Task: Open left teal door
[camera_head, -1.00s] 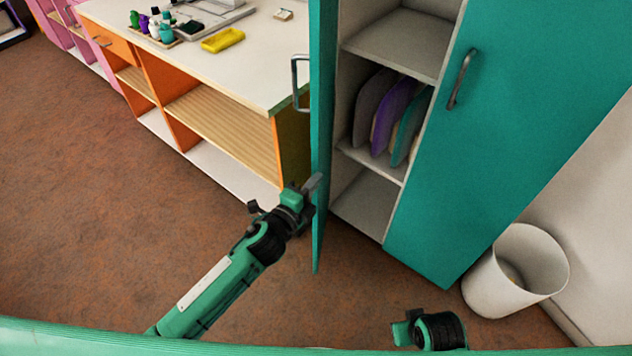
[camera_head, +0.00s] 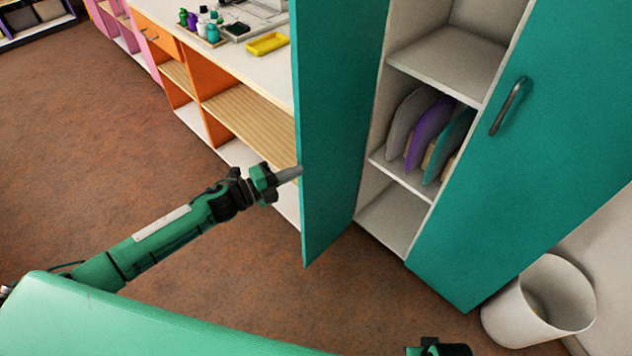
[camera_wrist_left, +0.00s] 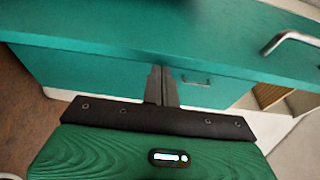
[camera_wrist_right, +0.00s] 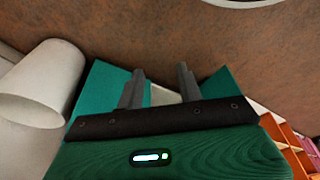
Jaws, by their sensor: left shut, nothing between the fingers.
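The left teal door (camera_head: 340,130) stands swung outward from the cabinet, and the shelves behind it are in view. My left gripper (camera_head: 290,174) is shut and empty, with its fingertips at the free edge of this door; I cannot tell whether they touch it. In the left wrist view the shut fingers (camera_wrist_left: 161,85) point at the teal panel, and a metal handle (camera_wrist_left: 290,42) shows at the right. My right gripper shows open and empty in the right wrist view (camera_wrist_right: 160,85).
A white bin (camera_head: 540,302) stands by the right door near the wall. An orange shelf unit with a white top (camera_head: 232,60) stands left of the cabinet. Coloured boards (camera_head: 428,134) sit on a cabinet shelf. The brown floor at the left is clear.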

